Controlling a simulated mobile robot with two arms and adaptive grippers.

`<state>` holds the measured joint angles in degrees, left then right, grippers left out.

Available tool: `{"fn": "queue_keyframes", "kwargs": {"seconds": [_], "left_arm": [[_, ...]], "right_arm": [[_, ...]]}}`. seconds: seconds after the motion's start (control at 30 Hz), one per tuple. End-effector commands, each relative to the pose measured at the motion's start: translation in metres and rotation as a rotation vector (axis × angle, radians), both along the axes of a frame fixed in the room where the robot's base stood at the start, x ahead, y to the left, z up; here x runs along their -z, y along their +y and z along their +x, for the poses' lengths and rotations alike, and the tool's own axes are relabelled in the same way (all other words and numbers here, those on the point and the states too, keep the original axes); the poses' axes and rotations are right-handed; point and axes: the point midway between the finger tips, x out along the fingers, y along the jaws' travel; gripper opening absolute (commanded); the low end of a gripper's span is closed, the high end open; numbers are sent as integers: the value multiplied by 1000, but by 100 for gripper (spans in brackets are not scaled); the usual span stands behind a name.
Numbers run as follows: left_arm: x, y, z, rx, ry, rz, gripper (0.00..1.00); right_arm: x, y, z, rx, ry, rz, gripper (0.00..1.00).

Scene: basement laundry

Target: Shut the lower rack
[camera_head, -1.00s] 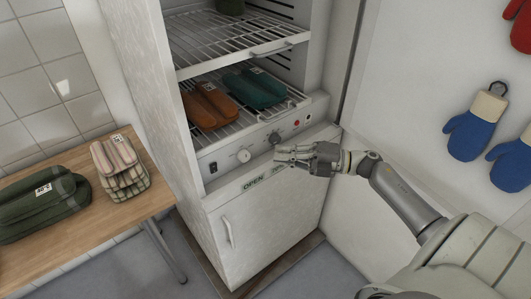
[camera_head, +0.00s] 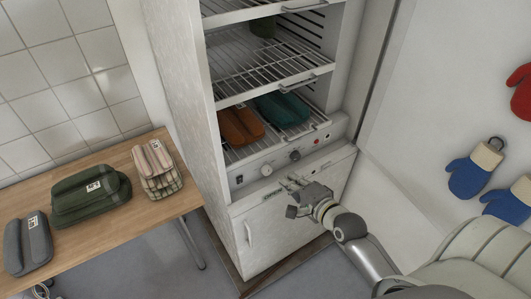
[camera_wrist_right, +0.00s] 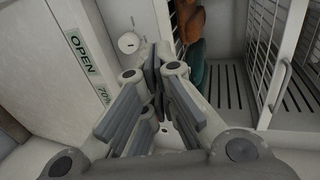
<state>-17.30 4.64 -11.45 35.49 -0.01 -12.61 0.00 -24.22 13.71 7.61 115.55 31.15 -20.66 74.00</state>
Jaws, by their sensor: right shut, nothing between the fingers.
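The white drying cabinet stands open at the centre of the head view. Its lowest visible wire rack (camera_head: 235,153) carries an orange folded mitt (camera_head: 241,126) and a teal one (camera_head: 282,109), and sits just above the control panel. A middle rack (camera_head: 250,80) with a front handle (camera_head: 300,85) is above it. My right gripper (camera_head: 297,190) is shut and empty, in front of the cabinet below the panel. In the wrist view its fingers (camera_wrist_right: 158,85) are together, with the orange mitt (camera_wrist_right: 188,22) beyond. Something at the bottom left (camera_head: 43,290) may be my left gripper; it is mostly cut off.
A wooden table (camera_head: 140,222) at left holds a plaid mitt bundle, a green one and a grey one. The control panel (camera_head: 325,140) has knobs. Blue mitts (camera_head: 468,175) and a red one hang on the right wall. Floor is bare between table and cabinet.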

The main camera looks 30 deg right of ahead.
Motion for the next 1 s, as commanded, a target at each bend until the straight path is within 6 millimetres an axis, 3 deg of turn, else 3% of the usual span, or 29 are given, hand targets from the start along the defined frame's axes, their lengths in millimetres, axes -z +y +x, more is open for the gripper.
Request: {"fn": "queue_keyframes", "kwargs": {"seconds": [0.17, 0.7, 1.0], "left_arm": [[-4, 0, 1, 0, -2, 0, 66], [-22, 0, 3, 0, -4, -1, 66], [-27, -1, 3, 0, -4, -1, 66]], "right_arm": [[4, 1, 20, 0, -1, 0, 0], [27, 8, 110, -1, -2, -5, 0], [29, 10, 132, 0, -1, -5, 0]]}}
